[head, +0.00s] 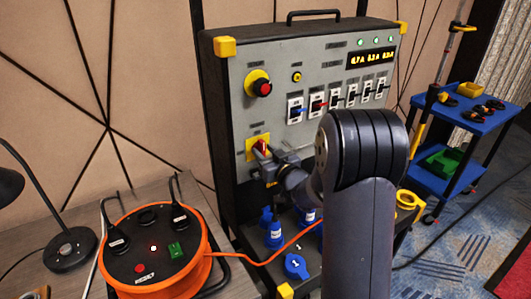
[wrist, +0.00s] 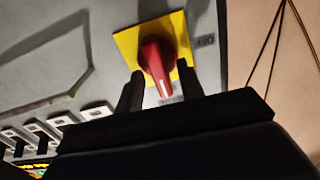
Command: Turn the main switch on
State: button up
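The main switch is a red rotary knob (head: 262,146) on a yellow square plate (head: 250,153) at the lower left of the grey panel. In the wrist view the red knob (wrist: 154,62) points down and slightly right on its yellow plate (wrist: 127,41). My gripper (wrist: 160,88) is open, with one dark finger on each side of the knob's lower end and visible gaps between. In the head view my gripper (head: 268,163) is right at the knob and partly hides it. Contact with the plate cannot be told.
The panel (head: 300,80) also bears a red push button (head: 265,88), a row of breakers (head: 335,100) and a lit display (head: 372,58). Blue plugs (head: 274,232) stand below my arm. An orange cable reel (head: 155,245) sits front left. A blue trolley (head: 470,112) stands right.

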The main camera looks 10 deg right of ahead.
jog(key=b+v, duration=0.1)
jog(key=v, duration=0.9)
jog(key=shift+s+b, duration=0.3)
jog(key=shift+s, duration=0.1)
jog(key=shift+w, duration=0.15)
jog(key=p+x, duration=0.1)
jog(key=x, duration=0.9)
jog(key=shift+w+p, duration=0.35)
jog(key=shift+w, duration=0.05)
jog(key=shift+s, duration=0.1)
jog(key=shift+s, duration=0.1)
